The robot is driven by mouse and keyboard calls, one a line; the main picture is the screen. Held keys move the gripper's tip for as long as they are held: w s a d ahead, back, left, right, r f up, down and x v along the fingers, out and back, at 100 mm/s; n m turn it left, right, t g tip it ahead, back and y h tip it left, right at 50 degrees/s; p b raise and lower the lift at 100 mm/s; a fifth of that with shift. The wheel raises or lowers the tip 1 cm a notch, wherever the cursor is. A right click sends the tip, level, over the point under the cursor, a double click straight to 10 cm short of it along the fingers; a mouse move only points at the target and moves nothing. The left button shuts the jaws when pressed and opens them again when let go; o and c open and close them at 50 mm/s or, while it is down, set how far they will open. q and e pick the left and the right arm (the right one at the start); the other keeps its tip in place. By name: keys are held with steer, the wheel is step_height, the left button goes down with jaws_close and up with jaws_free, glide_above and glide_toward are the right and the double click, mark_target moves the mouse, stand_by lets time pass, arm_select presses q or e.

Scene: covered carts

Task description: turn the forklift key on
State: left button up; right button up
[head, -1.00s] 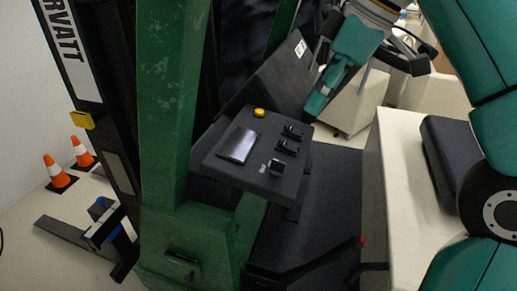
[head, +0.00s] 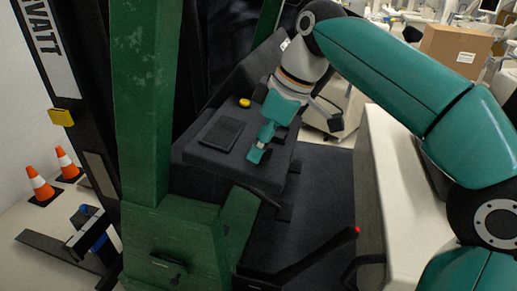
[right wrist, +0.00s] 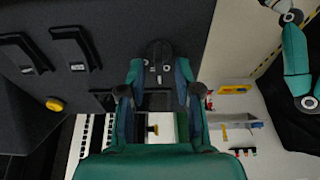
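The dark key switch (right wrist: 158,52) shows at the top middle of the right wrist view, on the black control panel (right wrist: 110,25). My right gripper (right wrist: 158,75) is open, with its two fingers apart on either side of the key switch's lower end. I cannot tell whether they touch it. In the head view my right gripper (head: 256,155) points down at the right part of the panel (head: 190,152) and hides the key there. My left gripper is in neither view.
Two black levers (right wrist: 75,46) and a yellow button (right wrist: 54,104) are on the panel; the button also shows in the head view (head: 244,102). A flat dark screen (head: 222,133) is left of my gripper. A green forklift post (head: 145,110) stands at left, a red-tipped lever (head: 356,230) below right.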

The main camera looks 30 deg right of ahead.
steer(key=shift+w+f, duration=0.1)
steer(key=shift+f, duration=0.1)
jaws_close()
steer(key=shift+a, duration=0.15)
